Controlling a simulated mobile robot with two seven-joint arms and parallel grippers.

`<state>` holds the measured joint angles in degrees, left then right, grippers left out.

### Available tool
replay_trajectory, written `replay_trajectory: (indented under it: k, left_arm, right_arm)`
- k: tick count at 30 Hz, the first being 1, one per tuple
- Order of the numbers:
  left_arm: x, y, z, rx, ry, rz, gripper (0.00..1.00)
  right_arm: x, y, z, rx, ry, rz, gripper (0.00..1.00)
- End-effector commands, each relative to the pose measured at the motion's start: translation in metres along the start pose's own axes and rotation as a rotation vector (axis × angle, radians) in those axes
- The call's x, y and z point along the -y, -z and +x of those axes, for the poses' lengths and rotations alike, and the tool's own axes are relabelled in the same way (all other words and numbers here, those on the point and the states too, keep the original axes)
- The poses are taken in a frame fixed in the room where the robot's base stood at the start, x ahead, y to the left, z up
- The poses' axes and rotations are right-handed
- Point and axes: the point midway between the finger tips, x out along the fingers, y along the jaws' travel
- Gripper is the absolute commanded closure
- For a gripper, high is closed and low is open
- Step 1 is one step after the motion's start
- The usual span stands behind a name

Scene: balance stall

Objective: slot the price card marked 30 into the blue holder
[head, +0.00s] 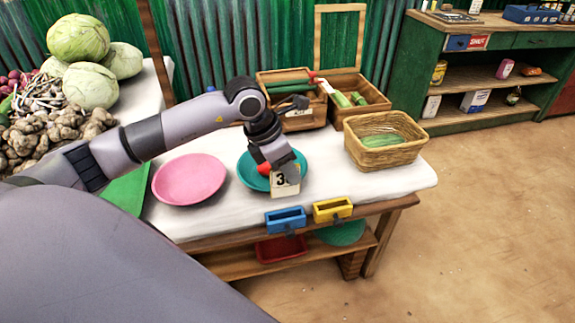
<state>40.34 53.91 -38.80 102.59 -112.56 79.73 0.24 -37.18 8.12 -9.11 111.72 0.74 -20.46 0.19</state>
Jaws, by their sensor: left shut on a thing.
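The price card (285,187) hangs upright below my left gripper (283,168), which is shut on its top edge. A "3" shows on the card; the rest of the number is partly hidden by the gripper. The card is at the table's front edge, in front of the teal dish, a little above the blue holder (286,219) and apart from it as far as I can see. The blue holder is fixed on the table's front side, with its open top up. My right gripper is not in view.
A yellow holder (333,209) sits right of the blue one. A pink dish (189,179) and a teal dish (249,176) with something red stand on the white tabletop (365,187). A wicker basket (385,154) and wooden crates (290,98) stand behind.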

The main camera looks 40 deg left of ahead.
Motion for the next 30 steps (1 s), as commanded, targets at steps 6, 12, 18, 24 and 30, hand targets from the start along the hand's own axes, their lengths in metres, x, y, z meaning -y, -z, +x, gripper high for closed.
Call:
replay_trajectory:
  k: [6, 12, 18, 24, 30]
  left_arm:
    - [-0.001, 0.004, 0.011, 0.000, 0.000, 0.000, 0.99]
    - [-0.001, 0.009, 0.022, 0.000, 0.001, 0.000, 0.99]
    - [-0.002, 0.014, 0.033, -0.001, 0.001, 0.000, 0.99]
    - [-0.002, 0.018, 0.044, 0.000, 0.001, 0.000, 0.99]
    - [-0.003, 0.022, 0.052, 0.000, 0.000, -0.001, 0.99]
  right_arm:
    - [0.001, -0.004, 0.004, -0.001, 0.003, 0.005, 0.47]
    - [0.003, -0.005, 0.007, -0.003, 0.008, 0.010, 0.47]
    - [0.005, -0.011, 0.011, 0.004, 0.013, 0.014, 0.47]
    - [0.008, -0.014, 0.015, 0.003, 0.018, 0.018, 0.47]
    - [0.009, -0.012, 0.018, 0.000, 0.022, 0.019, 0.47]
